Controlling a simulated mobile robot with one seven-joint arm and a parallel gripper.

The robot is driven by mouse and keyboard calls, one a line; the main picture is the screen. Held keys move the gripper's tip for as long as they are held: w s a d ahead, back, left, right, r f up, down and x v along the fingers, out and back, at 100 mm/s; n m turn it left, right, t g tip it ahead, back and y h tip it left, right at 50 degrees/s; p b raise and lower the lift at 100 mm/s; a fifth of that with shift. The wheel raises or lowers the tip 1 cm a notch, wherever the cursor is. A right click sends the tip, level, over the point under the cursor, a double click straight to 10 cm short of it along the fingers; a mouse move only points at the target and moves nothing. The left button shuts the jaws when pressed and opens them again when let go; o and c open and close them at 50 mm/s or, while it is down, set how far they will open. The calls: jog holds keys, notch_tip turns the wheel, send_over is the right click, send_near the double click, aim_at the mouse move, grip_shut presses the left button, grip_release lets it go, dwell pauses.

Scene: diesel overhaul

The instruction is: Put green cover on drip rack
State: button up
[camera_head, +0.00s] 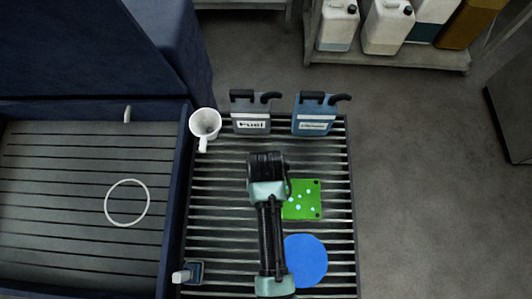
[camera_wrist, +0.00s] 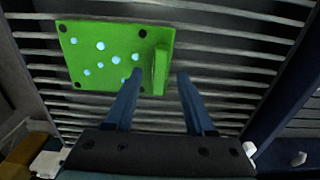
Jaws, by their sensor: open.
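The green cover (camera_head: 304,200) is a flat square plate with dark corner holes and several pale dots. It lies on a slatted metal rack (camera_head: 220,230), right of my arm in the head view. In the wrist view the green cover (camera_wrist: 90,55) has an upright green tab (camera_wrist: 161,70) along one edge. My gripper (camera_wrist: 159,74) is open, its two dark fingers on either side of the tab in the picture. I cannot tell whether the tips reach down beside it. In the head view my arm hides the gripper and the tab side of the cover.
A blue disc (camera_head: 306,261) lies near the cover. A white mug (camera_head: 205,124), a fuel can (camera_head: 250,113) and a blue can (camera_head: 315,115) stand at the rack's far end. A navy-walled slatted basin (camera_head: 60,105) at left holds a white ring (camera_head: 127,181).

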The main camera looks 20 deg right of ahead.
notch_tip(320, 180, up, 10)
jog(key=w+d+r+t+h, duration=0.1)
jog(key=w+r+t, duration=0.6)
jog(key=w+r, duration=0.55)
jog(key=w+a+r+n+t, duration=0.1)
jog(key=w+r+t, duration=0.3)
jog(key=r, duration=0.7)
jog(key=w+a+r+n+t, duration=0.1)
jog(key=w+r+t, duration=0.35)
jog(key=r, duration=0.65)
jog(key=s+a+r+t, duration=0.1)
jog(key=s+r+t, duration=0.3)
jog(key=r, duration=0.6)
jog(key=s+a+r+t, duration=0.1)
jog(key=s+r+t, duration=0.3)
jog(key=r, duration=0.6)
jog(key=s+a+r+n+t, duration=0.1)
jog(key=s+r+t, duration=0.3)
jog(key=r, duration=0.6)
jog(key=shift+s+a+r+y, duration=0.25)
jog(key=shift+s+a+y, duration=0.05)
notch_tip(320, 180, down, 6)
jog(key=b, duration=0.6)
